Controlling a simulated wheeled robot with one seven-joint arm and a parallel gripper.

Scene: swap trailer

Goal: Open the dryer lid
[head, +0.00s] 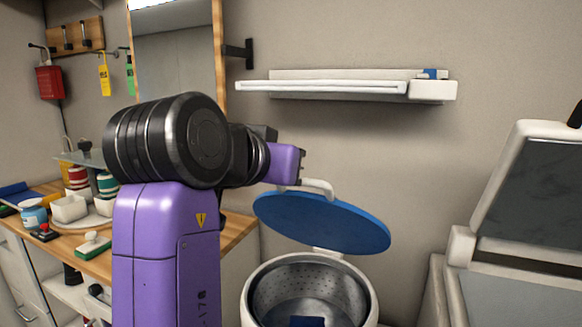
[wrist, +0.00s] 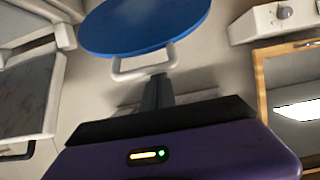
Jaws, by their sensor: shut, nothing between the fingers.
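The dryer is a white round tub with a perforated metal drum; its rim (head: 258,290) shows at the bottom of the head view. Its blue round lid (head: 325,222) is raised and tilted above the drum, leaving the opening uncovered. The lid also shows at the top of the wrist view (wrist: 140,22). A white loop handle (head: 320,186) stands at the lid's upper edge; it shows in the wrist view (wrist: 128,74) too. My gripper (wrist: 158,80) is shut and empty, its fingertips at the handle. I cannot tell whether they touch it.
A white wall unit (head: 340,85) hangs above the lid. A press-like machine (head: 530,190) with a raised grey top stands at the right. A wooden bench (head: 235,232) with jars and boxes is at the left. Something dark blue (head: 307,321) lies in the drum.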

